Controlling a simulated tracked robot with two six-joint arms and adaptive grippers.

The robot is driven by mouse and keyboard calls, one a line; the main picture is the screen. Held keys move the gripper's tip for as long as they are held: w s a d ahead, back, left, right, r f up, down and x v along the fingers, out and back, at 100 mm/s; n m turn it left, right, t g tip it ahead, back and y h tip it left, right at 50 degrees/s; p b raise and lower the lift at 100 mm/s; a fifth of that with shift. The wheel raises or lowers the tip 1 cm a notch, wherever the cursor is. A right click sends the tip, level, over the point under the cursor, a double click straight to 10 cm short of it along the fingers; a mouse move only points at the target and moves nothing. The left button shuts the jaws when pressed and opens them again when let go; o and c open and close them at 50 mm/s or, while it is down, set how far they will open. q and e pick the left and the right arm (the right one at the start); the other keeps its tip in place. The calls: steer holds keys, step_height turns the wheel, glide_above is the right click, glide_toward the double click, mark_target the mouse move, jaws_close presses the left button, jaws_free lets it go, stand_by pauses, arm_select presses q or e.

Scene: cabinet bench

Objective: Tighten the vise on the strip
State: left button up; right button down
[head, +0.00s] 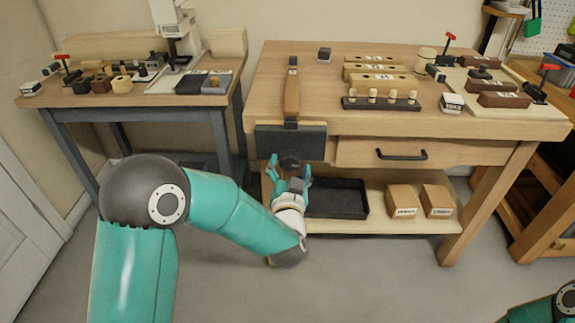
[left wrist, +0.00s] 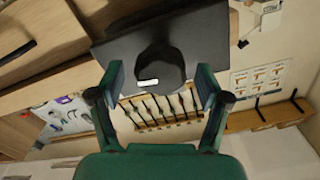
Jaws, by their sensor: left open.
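The vise's dark front jaw (head: 290,142) hangs at the left front edge of the wooden bench; it also fills the top of the left wrist view (left wrist: 205,30). A round dark knob (head: 289,161) sticks out from it, with a white mark on its face in the left wrist view (left wrist: 160,68). The brown wooden strip (head: 291,94) lies on the bench top, behind the jaw, toward a small dark stop (head: 293,61). My left gripper (head: 289,170) is open, its fingers on either side of the knob. Contact cannot be told. My right gripper is out of view.
The bench top (head: 230,50) holds wooden blocks (head: 375,70), a dark peg rack (head: 381,103) and a white-labelled block (head: 452,103). Below are a drawer handle (head: 402,155), a black tray (head: 337,198) and two boxes (head: 403,200) on the shelf. A side table (head: 130,100) stands left.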

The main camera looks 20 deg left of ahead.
arm_select(q)
steer(key=b+v, duration=0.1)
steer(key=v, duration=0.6)
steer(key=shift+b, duration=0.4)
steer(key=shift+r, duration=0.15)
steer(key=shift+w+a+n+b, duration=0.3)
steer(key=shift+w+n+b, duration=0.5)
steer(key=shift+w+n, duration=0.4)
steer(key=shift+w+a+n+b, duration=0.35)
steer(key=shift+w+n+b, duration=0.4)
steer(key=shift+w+n, duration=0.4)
steer(key=shift+w+a+n+b, duration=0.3)
steer(key=shift+w+n+b, duration=0.5)
steer(key=shift+w+n, duration=0.4)
steer(key=shift+s, duration=0.1)
steer(key=c, duration=0.9)
steer(key=shift+c, duration=0.3)
